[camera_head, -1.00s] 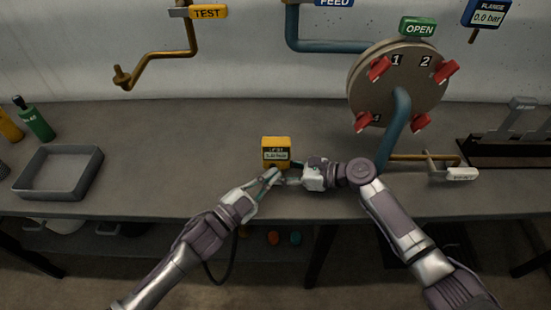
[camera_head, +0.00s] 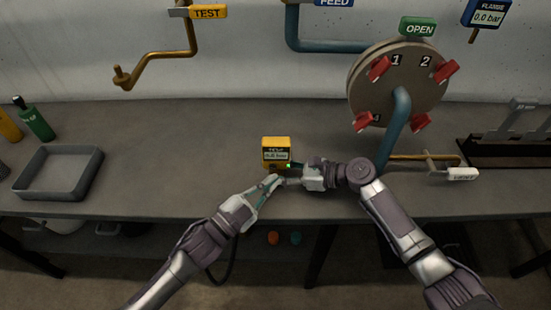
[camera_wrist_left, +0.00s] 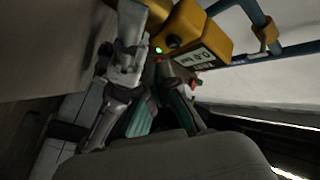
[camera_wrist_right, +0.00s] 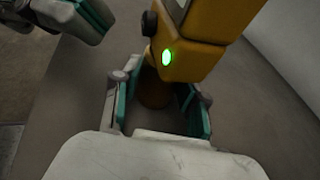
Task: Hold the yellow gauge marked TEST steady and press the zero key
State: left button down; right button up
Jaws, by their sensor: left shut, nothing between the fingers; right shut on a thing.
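The yellow gauge marked TEST (camera_head: 276,143) is upright above the middle of the bench. Its display seems to read 0.0 bar, and a green light glows low on its body, clearly in the right wrist view (camera_wrist_right: 166,57). My right gripper (camera_head: 287,181) is shut on the gauge's stem (camera_wrist_right: 155,92) below the body. My left gripper (camera_head: 274,180) is shut and empty, just below and in front of the gauge. In the left wrist view, the gauge (camera_wrist_left: 205,40) shows a dark round key (camera_wrist_left: 173,42) beside the green light. The left fingertips look apart from it.
A grey tray (camera_head: 50,195) and a green bottle (camera_head: 36,122) stand at the left. A round flange with red clamps (camera_head: 364,121) and a blue pipe (camera_head: 399,115) rises right of the gauge. A brass pipe with a white tag (camera_head: 462,174) lies further right.

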pick_arm(q)
jog(key=s, duration=0.5)
jog(key=shift+s, duration=0.15)
pick_arm(e)
jog(key=o, duration=0.9)
jog(key=shift+o, duration=0.2)
